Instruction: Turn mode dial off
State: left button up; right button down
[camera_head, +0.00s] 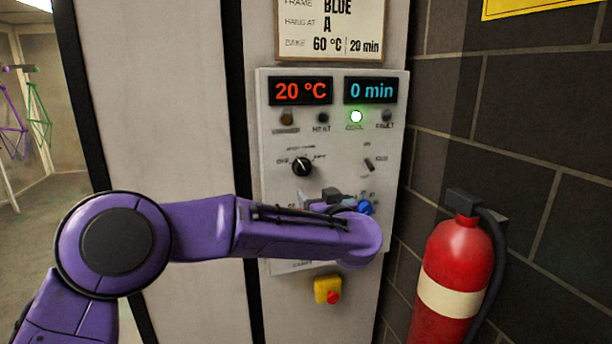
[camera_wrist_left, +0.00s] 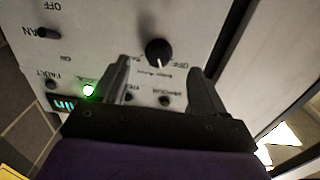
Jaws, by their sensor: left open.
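The mode dial (camera_head: 302,166) is a round black knob with a white pointer mark on the pale control panel (camera_head: 335,135). In the head view its mark points up, slightly left; the small labels around it are hard to read. The dial (camera_wrist_left: 158,51) also shows in the left wrist view, upside down, beyond and between the fingertips. My left gripper (camera_wrist_left: 160,70) is open and empty, with a finger to each side of the dial; I see no contact. In the head view my left gripper (camera_head: 333,196) is mostly hidden behind my purple forearm, just below the dial. My right gripper is out of view.
A fan switch (camera_head: 369,164) is right of the dial, and a blue knob (camera_head: 365,207) sits lower right, partly covered by my arm. Displays (camera_head: 300,91) read 20 °C and 0 min. A green lamp (camera_head: 356,116) glows. A red extinguisher (camera_head: 455,275) stands right.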

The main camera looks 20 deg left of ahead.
aim_at(305, 171)
pick_arm(q)
jog(key=w+a+r+p, duration=0.1)
jog(key=w+a, duration=0.1)
jog(key=w+a+r+p, duration=0.1)
jog(key=w+p, duration=0.1)
jog(key=w, duration=0.1)
jog(key=w+a+p, duration=0.1)
jog(key=w+a, duration=0.1)
jog(key=w, duration=0.1)
jog(key=shift+a+r, duration=0.3)
jog(key=shift+r, duration=0.1)
jog(key=shift+w+a+f+p, duration=0.1)
jog(key=shift+w+a+p, duration=0.15)
jog(key=shift+w+p, duration=0.05)
jog(key=shift+w, duration=0.1)
jog(key=c, duration=1.1)
